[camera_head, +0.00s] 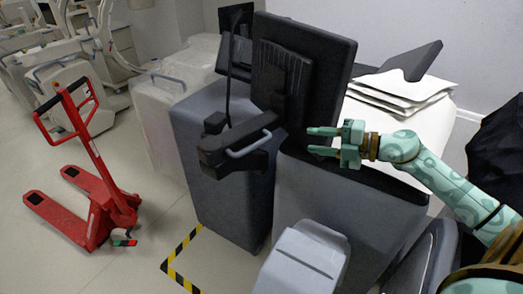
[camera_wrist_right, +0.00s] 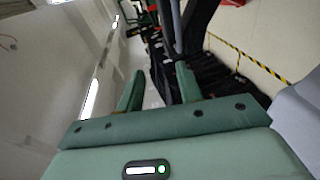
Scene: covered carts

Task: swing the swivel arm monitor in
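The swivel arm monitor (camera_head: 283,78) is a dark flat screen seen from behind, tilted, above the grey carts in the head view. Its black jointed arm (camera_head: 222,148) reaches to the left below it and carries a pale curved handle (camera_head: 249,145). My right gripper (camera_head: 322,141) comes in from the right, just right of the monitor's lower edge. Its two fingers are apart with nothing between them. In the right wrist view the open gripper (camera_wrist_right: 158,88) points toward dark, unclear shapes. I cannot tell whether it touches the monitor. My left gripper is not in view.
Grey covered carts (camera_head: 212,182) stand under the monitor. White folded sheets (camera_head: 405,90) lie behind my right gripper. A red pallet jack (camera_head: 92,200) stands at left. Yellow-black tape (camera_head: 178,262) marks the floor. Floor between jack and carts is clear.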

